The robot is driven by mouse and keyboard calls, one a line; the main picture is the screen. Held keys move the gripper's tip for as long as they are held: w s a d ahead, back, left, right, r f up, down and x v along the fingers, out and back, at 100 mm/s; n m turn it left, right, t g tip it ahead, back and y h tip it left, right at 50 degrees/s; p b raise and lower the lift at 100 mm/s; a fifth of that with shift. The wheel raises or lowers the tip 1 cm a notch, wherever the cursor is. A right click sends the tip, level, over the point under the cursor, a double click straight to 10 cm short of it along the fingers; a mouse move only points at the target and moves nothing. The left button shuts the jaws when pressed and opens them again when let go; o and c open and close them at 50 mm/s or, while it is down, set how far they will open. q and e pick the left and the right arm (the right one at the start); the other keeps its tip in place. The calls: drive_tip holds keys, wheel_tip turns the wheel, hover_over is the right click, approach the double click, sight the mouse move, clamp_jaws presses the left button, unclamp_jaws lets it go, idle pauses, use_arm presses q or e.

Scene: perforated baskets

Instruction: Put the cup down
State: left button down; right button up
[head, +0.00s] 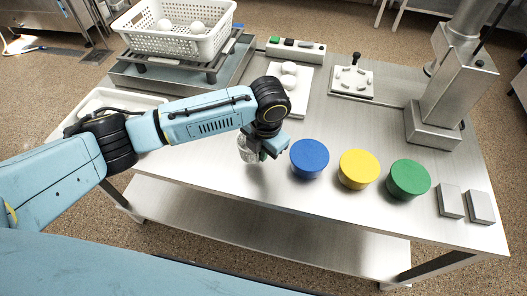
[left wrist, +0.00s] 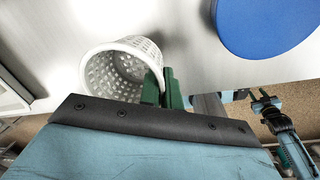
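The cup (left wrist: 122,68) is white and perforated, with its open mouth facing the camera in the left wrist view. In the head view the cup (head: 246,149) shows partly behind my left gripper, near the table's front edge and left of the blue disc. My left gripper (left wrist: 162,88) has its green fingers close together at the cup's rim, with the wall seemingly pinched between them. In the head view my left gripper (head: 268,151) points down. I cannot tell whether the cup's base touches the table. My right gripper (left wrist: 264,104) shows small in the left wrist view, its fingers unclear.
Blue (head: 309,158), yellow (head: 358,169) and green (head: 408,179) round blocks stand in a row on the metal table (head: 318,116). Two grey blocks (head: 451,201) lie at the right. A white basket (head: 178,36) with balls and a white tray (head: 297,101) are further back.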

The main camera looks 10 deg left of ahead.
use_arm(q)
drive_tip(key=shift+f, duration=0.7)
drive_tip(key=shift+f+b, duration=0.35)
drive_tip(key=shift+f, duration=1.15)
use_arm(e)
drive_tip(key=shift+d+f, duration=0.45)
drive_tip(key=shift+d, duration=0.05)
use_arm(q)
drive_tip(key=shift+f, duration=0.15)
drive_tip(key=c, duration=1.6)
unclamp_jaws()
use_arm(e)
drive_tip(key=shift+w, duration=0.1)
